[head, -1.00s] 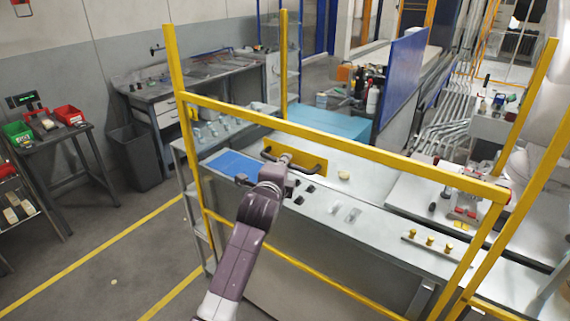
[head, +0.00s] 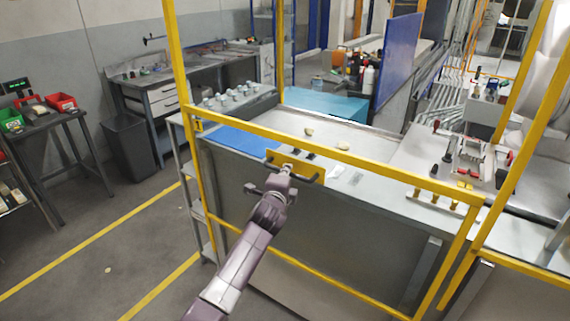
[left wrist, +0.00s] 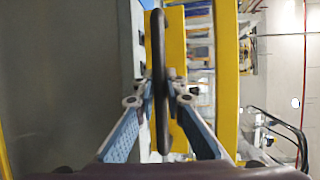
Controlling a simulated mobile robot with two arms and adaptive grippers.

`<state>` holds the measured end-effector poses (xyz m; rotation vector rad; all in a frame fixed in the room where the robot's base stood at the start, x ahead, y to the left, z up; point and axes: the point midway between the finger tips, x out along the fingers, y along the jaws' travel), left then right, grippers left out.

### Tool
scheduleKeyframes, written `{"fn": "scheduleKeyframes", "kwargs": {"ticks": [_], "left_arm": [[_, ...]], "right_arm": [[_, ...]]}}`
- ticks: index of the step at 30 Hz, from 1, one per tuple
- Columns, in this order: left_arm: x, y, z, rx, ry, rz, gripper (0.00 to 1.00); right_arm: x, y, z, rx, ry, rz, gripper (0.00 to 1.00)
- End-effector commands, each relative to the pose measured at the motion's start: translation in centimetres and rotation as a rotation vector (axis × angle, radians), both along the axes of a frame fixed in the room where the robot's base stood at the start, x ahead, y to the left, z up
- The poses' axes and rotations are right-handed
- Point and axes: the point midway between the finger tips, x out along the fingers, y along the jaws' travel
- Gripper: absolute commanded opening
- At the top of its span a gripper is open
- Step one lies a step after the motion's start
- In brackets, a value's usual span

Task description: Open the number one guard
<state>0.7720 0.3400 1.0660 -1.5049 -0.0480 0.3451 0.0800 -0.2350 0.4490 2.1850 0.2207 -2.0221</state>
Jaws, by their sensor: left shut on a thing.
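The guard is a yellow frame (head: 330,150) of posts and rails in front of the grey work table. A yellow plate (head: 308,166) on it carries a black bar handle (head: 314,178). My left gripper (head: 284,174) is shut on the handle near its middle. In the left wrist view the dark handle (left wrist: 158,40) runs upright between the two fingers of the left gripper (left wrist: 158,98), with the yellow plate (left wrist: 178,60) just behind it. My right gripper is not in view.
The grey table (head: 365,185) behind the guard holds a blue mat (head: 235,141) and a row of brass-coloured knobs (head: 435,199). A dark bin (head: 130,153) and a side table (head: 50,122) with coloured trays stand at left.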

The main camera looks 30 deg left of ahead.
Motion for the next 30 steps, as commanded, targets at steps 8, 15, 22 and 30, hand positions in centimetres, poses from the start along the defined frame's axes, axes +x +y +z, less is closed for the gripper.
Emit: {"fn": "scheduleKeyframes", "kwargs": {"ticks": [8, 15, 22, 30], "left_arm": [[-0.1, 0.0, -9.6, -0.001, 0.01, 0.002, 0.0], [-0.1, 0.0, -13.2, -0.001, 0.007, 0.002, 0.0], [-0.1, 0.0, -14.3, -0.001, 0.006, 0.001, 0.0], [-0.1, 0.0, -14.3, -0.001, 0.006, 0.001, 0.0]], "right_arm": [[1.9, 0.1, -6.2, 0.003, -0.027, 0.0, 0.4], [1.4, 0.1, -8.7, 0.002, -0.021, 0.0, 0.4], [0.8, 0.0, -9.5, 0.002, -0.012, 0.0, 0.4], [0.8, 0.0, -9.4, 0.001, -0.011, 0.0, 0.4]]}}
